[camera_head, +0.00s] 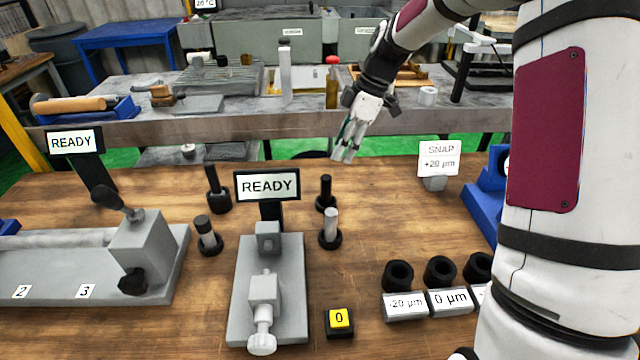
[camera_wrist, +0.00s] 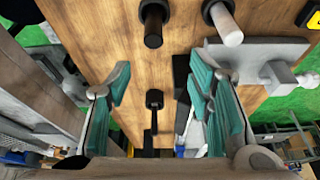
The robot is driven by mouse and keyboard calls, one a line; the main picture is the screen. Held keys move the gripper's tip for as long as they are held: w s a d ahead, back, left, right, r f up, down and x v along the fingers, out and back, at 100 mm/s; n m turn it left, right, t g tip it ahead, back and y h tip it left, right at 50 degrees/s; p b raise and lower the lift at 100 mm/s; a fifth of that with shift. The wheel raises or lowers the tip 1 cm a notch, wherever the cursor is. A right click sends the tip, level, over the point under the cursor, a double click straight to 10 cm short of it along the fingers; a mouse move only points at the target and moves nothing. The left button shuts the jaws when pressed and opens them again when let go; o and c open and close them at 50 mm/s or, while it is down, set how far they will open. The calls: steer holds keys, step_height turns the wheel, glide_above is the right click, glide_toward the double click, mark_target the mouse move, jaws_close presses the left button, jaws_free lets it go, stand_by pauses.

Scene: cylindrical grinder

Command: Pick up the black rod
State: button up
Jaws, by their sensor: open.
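Two black rods stand upright in round black bases on the wooden table. One black rod (camera_head: 326,190) is behind and right of the middle READY sign; it also shows at the top of the wrist view (camera_wrist: 153,22). The other black rod (camera_head: 212,182) is left of that sign; it appears lower in the wrist view (camera_wrist: 154,120). My gripper (camera_head: 345,155) is above and beyond the right-hand rod, apart from it and pointing down. In the wrist view its teal fingers (camera_wrist: 160,88) are spread, with nothing held between them.
A pale rod (camera_head: 331,225) and a dark-topped grey rod (camera_head: 207,228) stand nearer. The middle READY sign (camera_head: 267,186) rises behind a grey fixture (camera_head: 242,310). Black rings (camera_head: 398,275) and a SNAP sign (camera_head: 439,158) are at right. Bare table lies right of the pale rod.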

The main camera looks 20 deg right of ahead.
mark_target(326, 192)
steer(key=shift+n, duration=0.3)
steer(key=x, duration=1)
steer(key=w+p+x, duration=0.1)
steer(key=x, duration=0.4)
steer(key=shift+d+f, duration=0.1)
steer(key=shift+d, duration=0.2)
steer(key=shift+c, duration=0.4)
steer(key=shift+w, duration=0.1)
jaws_close()
